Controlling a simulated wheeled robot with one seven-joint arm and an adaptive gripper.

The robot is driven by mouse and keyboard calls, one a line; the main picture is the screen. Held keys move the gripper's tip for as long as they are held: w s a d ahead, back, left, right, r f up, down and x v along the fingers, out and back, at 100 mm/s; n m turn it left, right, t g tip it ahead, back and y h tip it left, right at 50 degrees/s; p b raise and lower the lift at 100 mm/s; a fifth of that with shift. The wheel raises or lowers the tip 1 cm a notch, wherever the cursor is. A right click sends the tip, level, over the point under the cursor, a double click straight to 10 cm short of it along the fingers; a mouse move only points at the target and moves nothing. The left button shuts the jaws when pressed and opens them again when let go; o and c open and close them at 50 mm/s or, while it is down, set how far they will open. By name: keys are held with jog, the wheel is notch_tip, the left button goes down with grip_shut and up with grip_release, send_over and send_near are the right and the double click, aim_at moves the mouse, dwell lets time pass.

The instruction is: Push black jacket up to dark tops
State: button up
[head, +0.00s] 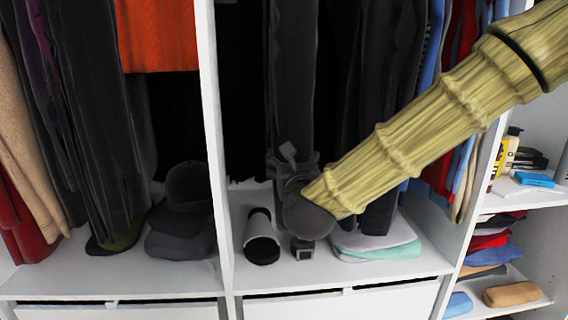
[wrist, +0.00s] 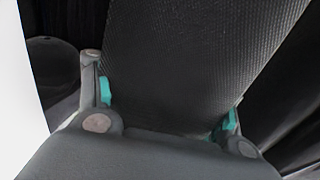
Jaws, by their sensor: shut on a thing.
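The black jacket (head: 291,75) hangs in the middle bay, towards its left side, with a dark gap to its left. My gripper (head: 292,160) is at its lower part, reaching in from the right. In the wrist view, the gripper (wrist: 168,108) has its teal-padded fingers on both sides of the jacket's dark textured cloth (wrist: 195,60) and is shut on it. The dark tops (head: 375,75) hang to the right of the jacket, partly behind my arm. A narrow dark gap shows between them. The hanging rail is out of view.
A white upright panel (head: 214,130) stands left of the jacket. Below are a black-and-white cylinder (head: 261,238), a small dark item (head: 302,249) and folded clothes (head: 375,243). Blue and red garments hang further right. Caps (head: 188,185) lie in the left bay.

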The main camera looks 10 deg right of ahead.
aim_at(307, 159)
jog(key=shift+d+b, duration=0.5)
jog(key=shift+d, duration=1.35)
jog(key=o, duration=1.7)
jog(key=shift+d+r, duration=0.1)
jog(key=shift+d, duration=0.1)
jog(key=shift+a, duration=0.15)
jog(key=s, duration=0.7)
jog(key=shift+s, duration=0.3)
